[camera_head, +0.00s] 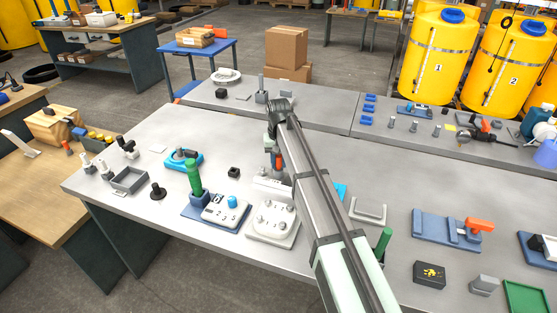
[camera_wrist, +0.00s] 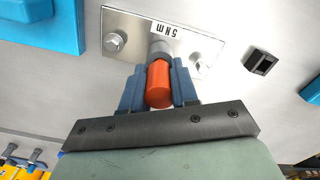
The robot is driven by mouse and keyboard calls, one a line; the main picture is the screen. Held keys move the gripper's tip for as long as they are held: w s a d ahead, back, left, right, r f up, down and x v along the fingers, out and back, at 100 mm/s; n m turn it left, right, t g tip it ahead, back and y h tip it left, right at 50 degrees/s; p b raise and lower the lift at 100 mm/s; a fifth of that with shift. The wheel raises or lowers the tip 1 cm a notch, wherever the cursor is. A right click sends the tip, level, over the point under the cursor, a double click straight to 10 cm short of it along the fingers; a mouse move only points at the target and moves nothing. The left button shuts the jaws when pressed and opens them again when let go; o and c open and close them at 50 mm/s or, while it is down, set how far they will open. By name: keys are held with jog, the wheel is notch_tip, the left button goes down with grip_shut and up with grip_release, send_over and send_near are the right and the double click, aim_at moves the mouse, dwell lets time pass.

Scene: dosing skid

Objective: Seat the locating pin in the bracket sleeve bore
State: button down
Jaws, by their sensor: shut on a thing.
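The locating pin shows an orange handle (camera_wrist: 158,85) in the wrist view, with a grey collar beyond it. My gripper (camera_wrist: 160,72) is shut on the orange handle between its blue-grey fingers. The pin points at the bracket, a metal plate (camera_wrist: 205,50) with two bolts and a "5 N M" label. A grey round end, perhaps the sleeve, meets the collar at the label; the bore is hidden, and I cannot tell whether the tip is inside. In the head view, the orange handle (camera_head: 279,162) is beside the pale bracket (camera_head: 268,185), partly covered by my arm.
A small black block (camera_wrist: 262,62) stands near the bracket; it also shows in the head view (camera_head: 233,172). A white plate with knobs (camera_head: 273,222) and a blue base with a green handle (camera_head: 194,180) stand nearby.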

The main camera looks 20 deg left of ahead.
jog(key=shift+f, duration=0.35)
jog(key=c, duration=0.8)
grip_release()
jog(key=shift+r, duration=0.1)
notch_tip(320, 180, up, 14)
jog(key=shift+f, duration=0.15)
